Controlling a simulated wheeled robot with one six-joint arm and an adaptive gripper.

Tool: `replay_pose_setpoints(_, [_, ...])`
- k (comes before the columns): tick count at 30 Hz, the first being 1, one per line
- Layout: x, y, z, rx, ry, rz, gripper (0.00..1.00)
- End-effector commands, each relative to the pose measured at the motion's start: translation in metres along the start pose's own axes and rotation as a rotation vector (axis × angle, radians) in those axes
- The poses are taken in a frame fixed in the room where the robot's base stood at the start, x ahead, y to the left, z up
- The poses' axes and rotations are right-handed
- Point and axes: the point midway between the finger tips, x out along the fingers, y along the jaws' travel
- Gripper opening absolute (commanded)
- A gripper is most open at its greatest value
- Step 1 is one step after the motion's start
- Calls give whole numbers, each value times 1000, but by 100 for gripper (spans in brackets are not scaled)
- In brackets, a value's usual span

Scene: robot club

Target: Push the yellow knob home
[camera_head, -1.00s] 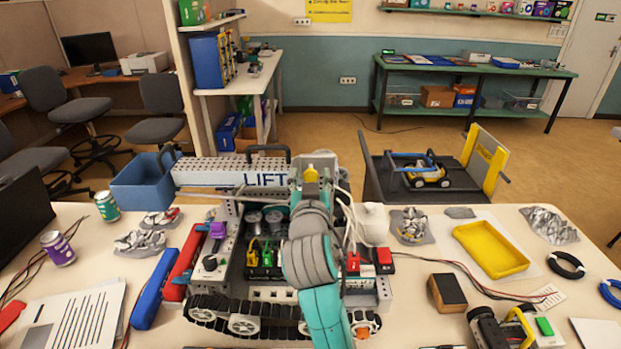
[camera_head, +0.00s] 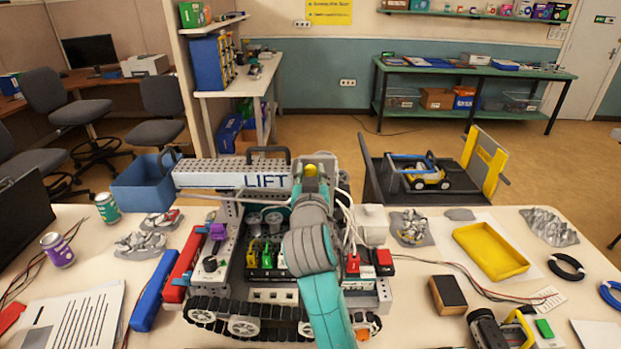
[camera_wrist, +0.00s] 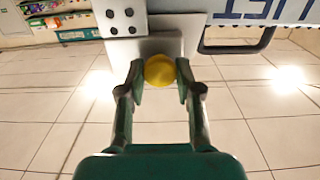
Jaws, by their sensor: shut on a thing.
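The round yellow knob (camera_head: 310,170) shows at the right end of the grey beam marked LIFT (camera_head: 232,175), on top of the tracked model robot. In the wrist view, the yellow knob (camera_wrist: 160,70) sits between the two fingertips of my gripper (camera_wrist: 160,79), in front of a grey plate (camera_wrist: 158,46). My gripper is shut on the knob, with a finger on each side. In the head view my arm hides most of the gripper and part of the model. The knob's shaft is hidden, so I cannot tell how deep it sits.
The model's black tracks (camera_head: 240,318) stand on the cream table. A red block (camera_head: 182,262) and a blue block (camera_head: 153,290) lie at its left. A yellow tray (camera_head: 490,250) and a black box (camera_head: 448,294) lie at the right. A black handle (camera_wrist: 237,40) hangs near the gripper.

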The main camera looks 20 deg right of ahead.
Motion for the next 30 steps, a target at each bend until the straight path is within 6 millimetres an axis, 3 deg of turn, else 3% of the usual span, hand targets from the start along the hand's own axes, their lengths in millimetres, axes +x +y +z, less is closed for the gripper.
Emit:
replay_pose_setpoints(4, [1,0,0,0,-1,-1,0])
replay_pose_setpoints(5, [1,0,0,0,-1,-1,36])
replay_pose_setpoints(8, [1,0,0,0,0,0,59])
replay_pose_setpoints(20, [-5,-1,0,0,0,-1,59])
replay_pose_setpoints(30, [-65,-1,1,0,0,-3,59])
